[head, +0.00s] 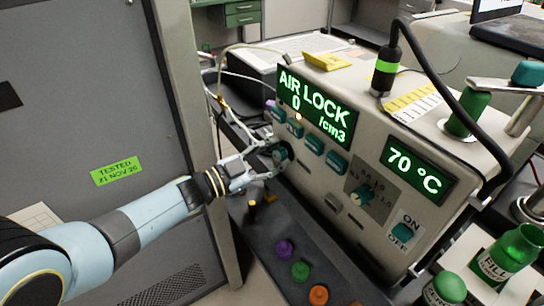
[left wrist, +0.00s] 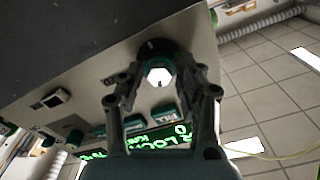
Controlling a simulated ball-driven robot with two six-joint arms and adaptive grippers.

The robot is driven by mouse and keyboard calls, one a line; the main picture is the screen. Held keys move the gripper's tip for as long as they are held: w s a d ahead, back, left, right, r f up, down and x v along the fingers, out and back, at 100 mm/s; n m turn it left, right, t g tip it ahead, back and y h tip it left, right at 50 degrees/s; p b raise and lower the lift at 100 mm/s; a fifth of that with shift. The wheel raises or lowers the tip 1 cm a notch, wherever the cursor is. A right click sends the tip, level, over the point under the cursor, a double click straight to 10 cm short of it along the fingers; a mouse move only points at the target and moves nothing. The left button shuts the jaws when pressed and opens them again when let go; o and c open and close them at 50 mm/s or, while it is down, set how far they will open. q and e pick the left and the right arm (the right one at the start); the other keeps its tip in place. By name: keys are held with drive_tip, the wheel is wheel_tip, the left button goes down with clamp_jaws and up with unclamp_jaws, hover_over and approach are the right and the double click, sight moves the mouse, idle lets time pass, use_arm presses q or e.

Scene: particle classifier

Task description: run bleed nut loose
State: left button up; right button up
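The airlock machine (head: 330,180) has a round dark and teal fitting low on the left end of its front panel. My left gripper (head: 272,162) is at this fitting, its two fingers spread around it. In the left wrist view a bright white hexagonal nut (left wrist: 158,76) sits at the fitting's centre, between the fingertips of my left gripper (left wrist: 160,72). I cannot tell whether the fingers press on it. The fingers partly hide the fitting. My right gripper is in neither view.
Teal push buttons (head: 313,143) sit just right of the fitting, below the AIR LOCK display (head: 315,108), which reads 0 /cm3. A grey cabinet (head: 95,120) stands close on the left. A dark shelf with coloured knobs (head: 285,249) lies below. A green bottle (head: 510,250) stands at right.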

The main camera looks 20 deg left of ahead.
use_arm(q)
drive_tip(key=o, duration=0.3)
drive_tip(key=shift+w+d+f, duration=0.1)
drive_tip(key=shift+w, duration=0.05)
drive_tip(key=shift+s+a, duration=0.2)
drive_tip(key=v, duration=1.1)
drive_tip(key=shift+s+a, duration=0.25)
drive_tip(key=shift+s, duration=0.05)
